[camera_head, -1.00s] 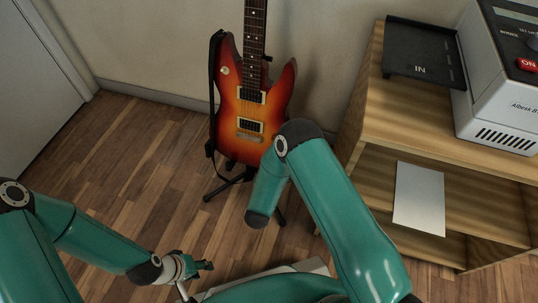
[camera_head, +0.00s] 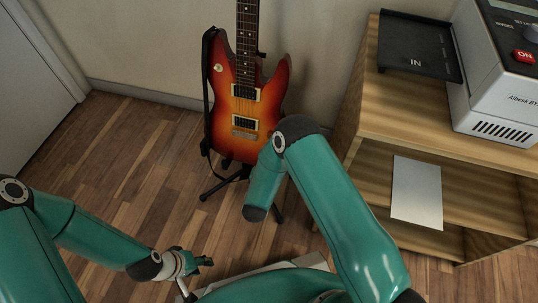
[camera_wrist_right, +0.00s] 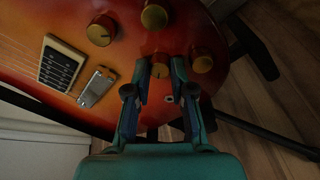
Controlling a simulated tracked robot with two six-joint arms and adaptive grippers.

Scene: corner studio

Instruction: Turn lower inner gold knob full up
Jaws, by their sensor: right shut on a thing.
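The sunburst electric guitar (camera_head: 262,99) stands upright on a black stand by the wall in the head view. The right wrist view shows its lower body with several gold-topped knobs. My right gripper (camera_wrist_right: 160,72) has its fingers on both sides of one gold knob (camera_wrist_right: 160,67) and is shut on it. Other gold knobs stand above it (camera_wrist_right: 154,17), to its right (camera_wrist_right: 202,61) and at upper left (camera_wrist_right: 101,31). In the head view my right arm hides the right gripper. My left gripper (camera_head: 200,262) is low at the left, away from the guitar; its jaw opening is unclear.
A wooden shelf (camera_head: 375,118) stands at the right with a black tray (camera_head: 415,62) marked IN and a white machine (camera_head: 495,85) on top. A white sheet (camera_head: 416,192) lies on its lower shelf. The wooden floor (camera_head: 130,140) left of the guitar is clear.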

